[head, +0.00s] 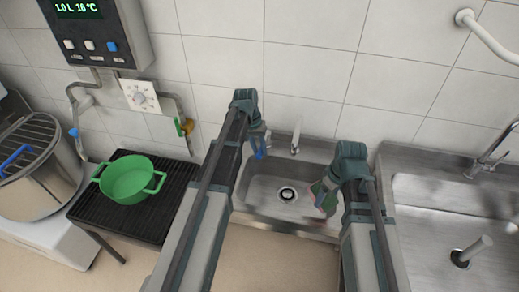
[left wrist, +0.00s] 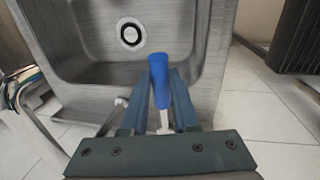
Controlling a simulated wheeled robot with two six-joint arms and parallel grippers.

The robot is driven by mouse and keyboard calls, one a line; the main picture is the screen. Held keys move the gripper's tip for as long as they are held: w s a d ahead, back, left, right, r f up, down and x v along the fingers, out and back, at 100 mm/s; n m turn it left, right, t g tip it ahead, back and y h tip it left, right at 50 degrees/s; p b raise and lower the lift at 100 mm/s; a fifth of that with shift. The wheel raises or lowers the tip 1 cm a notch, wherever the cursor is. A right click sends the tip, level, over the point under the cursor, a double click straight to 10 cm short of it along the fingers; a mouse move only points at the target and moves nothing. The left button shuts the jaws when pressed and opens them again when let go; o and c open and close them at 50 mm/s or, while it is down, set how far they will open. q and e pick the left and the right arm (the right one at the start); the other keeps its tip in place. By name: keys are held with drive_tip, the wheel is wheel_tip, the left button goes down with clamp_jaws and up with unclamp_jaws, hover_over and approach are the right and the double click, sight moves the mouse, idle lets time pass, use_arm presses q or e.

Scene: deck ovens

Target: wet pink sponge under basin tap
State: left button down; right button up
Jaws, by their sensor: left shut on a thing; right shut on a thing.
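The steel basin (head: 262,190) with its dark drain sits in the middle of the head view, and its rim shows in the left wrist view (left wrist: 75,88). The slim tap (head: 296,136) stands at its back edge. My left gripper (head: 260,146) is at the back left of the basin. It is shut on a blue handle on a pale stem, clear in the left wrist view (left wrist: 159,75). My right gripper (head: 326,194) is over the basin's right side, shut on the sponge (head: 322,207). Pink and green parts of the sponge show; the rest is hidden. It is right of and nearer than the tap; I see no water.
A green pot (head: 128,180) stands on a black grate at the left. A meter (head: 93,40) on the wall reads 1.0 L 16 °C. A steel pot (head: 45,195) is at far left. A second sink (head: 430,215) with its own faucet is at the right.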

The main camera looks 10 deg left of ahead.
sight(327, 197)
idle(0.3)
use_arm(q)
drive_tip(key=shift+w+a+m, duration=0.1)
drive_tip(key=shift+a+m, duration=0.9)
drive_tip(key=shift+a, duration=0.05)
drive_tip(key=c, duration=0.7)
unclamp_jaws()
drive_tip(key=shift+r, duration=0.1)
use_arm(e)
drive_tip(key=shift+r, duration=0.1)
use_arm(q)
drive_tip(key=r+p, duration=0.4)
drive_tip(key=a+r+p, duration=0.1)
drive_tip(key=r+p, duration=0.2)
drive_tip(key=p, duration=0.1)
drive_tip(key=a+r+p, duration=0.1)
drive_tip(key=r+p, duration=0.2)
drive_tip(key=r, duration=0.1)
drive_tip(key=shift+w+a+r+p, duration=0.2)
drive_tip(key=shift+r+p, duration=0.1)
drive_tip(key=shift+p, duration=0.1)
use_arm(e)
wheel_tip(327, 197, up, 12)
drive_tip(key=shift+f, duration=0.2)
